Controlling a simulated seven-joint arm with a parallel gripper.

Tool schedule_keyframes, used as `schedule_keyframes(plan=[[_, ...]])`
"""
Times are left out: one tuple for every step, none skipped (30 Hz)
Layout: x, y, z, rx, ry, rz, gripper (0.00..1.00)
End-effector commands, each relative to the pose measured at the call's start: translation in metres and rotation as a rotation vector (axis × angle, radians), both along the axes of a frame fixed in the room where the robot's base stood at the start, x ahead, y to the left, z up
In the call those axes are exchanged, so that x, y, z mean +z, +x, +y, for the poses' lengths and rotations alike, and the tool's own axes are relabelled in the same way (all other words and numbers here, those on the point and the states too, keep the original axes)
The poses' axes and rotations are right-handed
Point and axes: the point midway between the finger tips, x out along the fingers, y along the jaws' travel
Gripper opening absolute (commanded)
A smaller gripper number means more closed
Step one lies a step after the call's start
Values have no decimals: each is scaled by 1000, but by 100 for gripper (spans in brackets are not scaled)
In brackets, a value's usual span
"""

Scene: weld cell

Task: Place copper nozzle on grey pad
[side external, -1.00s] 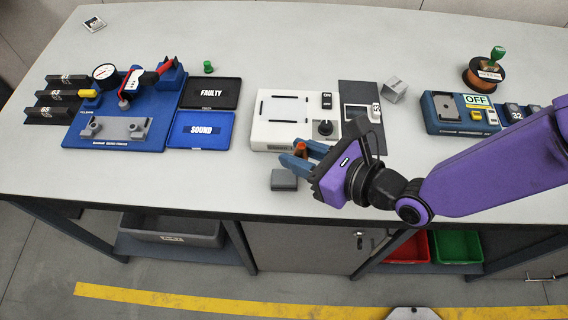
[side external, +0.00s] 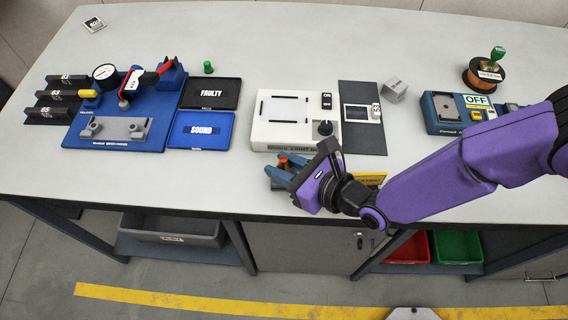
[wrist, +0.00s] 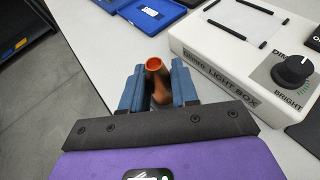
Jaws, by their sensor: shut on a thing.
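The copper nozzle (wrist: 154,72) is held upright between the blue fingers of my gripper (wrist: 158,88) in the wrist view, its open orange end showing. In the side view, its orange tip (side external: 283,161) shows at the fingers of my gripper (side external: 282,170), near the table's front edge, in front of the white light box. The small dark grey pad lies at this spot, but my gripper now mostly or wholly hides it. I cannot tell whether the nozzle touches the pad.
The white light box (side external: 288,106) with its black knob (wrist: 293,70) stands just behind my gripper. The blue SOUND tray (side external: 201,130) and black FAULTY tray (side external: 211,93) are to the left. Bare table lies left of my gripper.

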Motion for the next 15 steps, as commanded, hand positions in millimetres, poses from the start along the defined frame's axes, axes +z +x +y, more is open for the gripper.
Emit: schedule_keyframes(plan=[[-1,0,0,0,0,0,0],[-1,0,0,0,0,0,0],[-3,0,0,0,-1,0,0],[-3,0,0,0,-1,0,0],[-3,0,0,0,-1,1,39],[-3,0,0,0,-1,1,52],[-3,0,0,0,-1,1,56],[-3,0,0,0,-1,1,56],[-3,0,0,0,-1,1,56],[-3,0,0,0,-1,1,56],[-3,0,0,0,-1,0,56],[-3,0,0,0,-1,0,56],[-3,0,0,0,-1,0,56],[-3,0,0,0,-1,-1,56],[-2,0,0,0,0,0,56]])
